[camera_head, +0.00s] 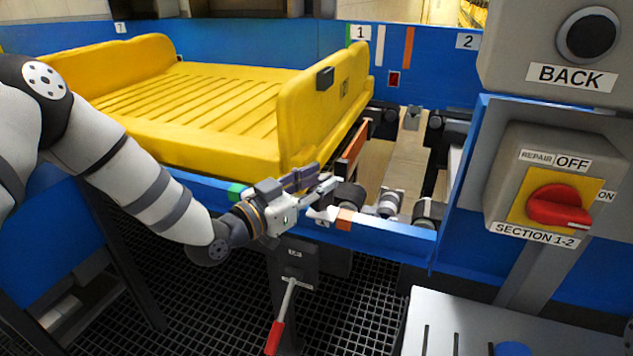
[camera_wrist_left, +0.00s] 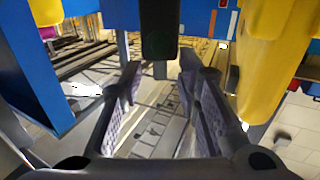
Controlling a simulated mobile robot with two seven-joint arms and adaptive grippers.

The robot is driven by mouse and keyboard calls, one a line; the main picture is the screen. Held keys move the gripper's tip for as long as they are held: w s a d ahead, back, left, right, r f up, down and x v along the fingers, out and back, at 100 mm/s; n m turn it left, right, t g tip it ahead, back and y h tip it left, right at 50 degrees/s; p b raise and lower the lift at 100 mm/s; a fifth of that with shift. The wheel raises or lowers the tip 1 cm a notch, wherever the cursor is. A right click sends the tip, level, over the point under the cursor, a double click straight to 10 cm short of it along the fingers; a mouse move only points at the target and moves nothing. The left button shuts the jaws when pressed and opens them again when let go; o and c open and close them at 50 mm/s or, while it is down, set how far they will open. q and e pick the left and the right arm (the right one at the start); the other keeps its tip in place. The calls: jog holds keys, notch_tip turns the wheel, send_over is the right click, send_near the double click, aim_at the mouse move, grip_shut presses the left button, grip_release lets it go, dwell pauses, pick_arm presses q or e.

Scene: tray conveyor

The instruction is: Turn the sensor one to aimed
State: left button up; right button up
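My left gripper (camera_head: 320,182) reaches over the blue front rail of the conveyor, just right of the yellow tray's near corner. In the left wrist view its two padded fingers (camera_wrist_left: 160,70) are spread, with nothing visibly held between them. A dark box-shaped part (camera_wrist_left: 159,32) shows beyond the fingertips; I cannot tell whether it is sensor one. My right gripper is not in view.
The ribbed yellow tray (camera_head: 285,125) lies left of the gripper. A red-tipped lever (camera_head: 273,338) hangs below the rail. At the right are a grey box with a red rotary switch (camera_head: 557,207) and a BACK button (camera_head: 588,36). Rollers and a gap lie right of the tray.

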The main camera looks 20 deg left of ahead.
pick_arm(q)
grip_shut()
jog(key=shift+s+d+r, duration=0.1)
jog(key=shift+d, duration=0.05)
jog(key=n+y, duration=0.1)
jog(key=n+t+y+p, duration=0.1)
jog(key=y, duration=0.1)
jog(key=n+y+p, duration=0.1)
jog(key=shift+s+d+r, duration=0.1)
jog(key=shift+d+r, duration=0.15)
jog(key=shift+d, duration=0.15)
jog(key=n+y, duration=0.1)
jog(key=y, duration=0.1)
jog(key=shift+f+n+t+y+p, duration=0.3)
jog(key=shift+f+n+t+y, duration=0.05)
jog(key=shift+n+t+y, duration=0.05)
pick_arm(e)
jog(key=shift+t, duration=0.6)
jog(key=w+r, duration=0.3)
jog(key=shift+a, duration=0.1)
pick_arm(q)
jog(key=shift+d, duration=0.1)
grip_release()
